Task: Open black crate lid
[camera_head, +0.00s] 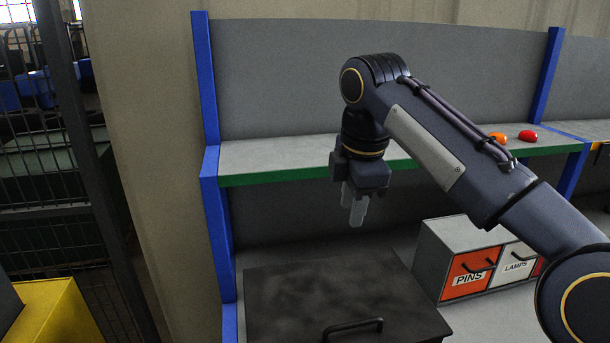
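The black crate (300,290) stands at the bottom centre, and its dark, scuffed lid lies flat and closed on top. A black bar handle (352,328) sits near the lid's front edge. My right gripper (354,206) hangs with its fingers down, above and behind the lid, apart from it and from the handle. Its two pale fingers overlap in this view, so I cannot tell how far apart they are. Nothing shows between them. The crate's front is below the picture. My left gripper is not in view.
A grey shelf with a green edge (270,178) runs behind my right gripper. A drawer unit (450,250) labelled PINS and LAMPS stands right of the crate. Red (528,136) and orange (497,137) items lie on the shelf. A blue post (222,230) stands at the left.

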